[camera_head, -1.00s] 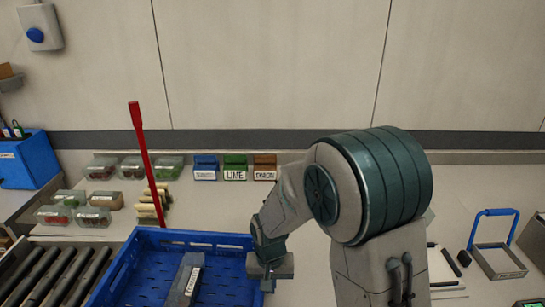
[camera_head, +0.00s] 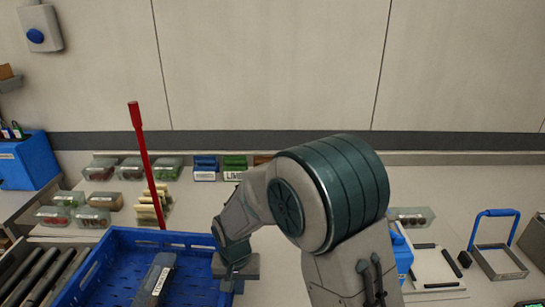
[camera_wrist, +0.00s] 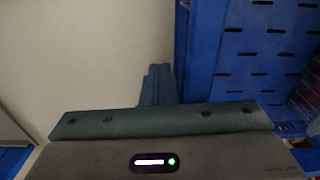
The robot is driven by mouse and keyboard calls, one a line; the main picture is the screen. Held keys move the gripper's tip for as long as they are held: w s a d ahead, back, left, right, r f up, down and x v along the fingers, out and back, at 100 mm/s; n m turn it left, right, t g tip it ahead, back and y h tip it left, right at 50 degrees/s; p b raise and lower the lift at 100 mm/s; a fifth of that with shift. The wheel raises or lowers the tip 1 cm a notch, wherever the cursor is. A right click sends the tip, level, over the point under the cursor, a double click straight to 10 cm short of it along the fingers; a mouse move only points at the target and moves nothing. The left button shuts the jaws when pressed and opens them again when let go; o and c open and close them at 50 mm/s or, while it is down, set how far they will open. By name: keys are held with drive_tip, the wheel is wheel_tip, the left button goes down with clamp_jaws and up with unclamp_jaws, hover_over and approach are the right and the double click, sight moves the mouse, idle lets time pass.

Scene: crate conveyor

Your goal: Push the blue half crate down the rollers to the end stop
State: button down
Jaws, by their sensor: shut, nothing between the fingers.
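The blue half crate (camera_head: 165,237) sits at the lower middle of the head view, its left part over the rollers (camera_head: 40,277). A dark item with a white label (camera_head: 156,280) lies inside it. My gripper (camera_head: 228,284) is shut and empty, pointing down at the crate's right wall. In the wrist view the shut fingers (camera_wrist: 157,82) stand right beside the blue crate wall (camera_wrist: 197,55), apparently against it. The crate's near side is cut off by the picture's edge. I cannot make out the end stop.
A red pole (camera_head: 145,165) rises behind the crate. Several clear tubs (camera_head: 72,216) and small labelled boxes (camera_head: 205,168) stand on the counter behind. A blue bin (camera_head: 28,160) is at far left. A blue-handled frame (camera_head: 497,245) is at right.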

drive_tip(key=shift+a, duration=4.2)
drive_tip(key=d+r+p, duration=0.3)
drive_tip(key=r+p, duration=0.4)
drive_tip(key=r, duration=0.5)
drive_tip(key=s+d+r+t+b, duration=0.1)
drive_tip(key=d+r, duration=0.3)
drive_tip(key=d, duration=0.4)
drive_tip(key=s+d+r+t+b, duration=0.1)
drive_tip(key=s+d+r, duration=0.1)
drive_tip(key=d+r, duration=0.45)
drive_tip(key=s+d+t+b, duration=0.1)
drive_tip(key=s+d, duration=1)
drive_tip(key=d, duration=0.3)
drive_tip(key=shift+d+t, duration=0.25)
drive_tip(key=shift+t, duration=0.15)
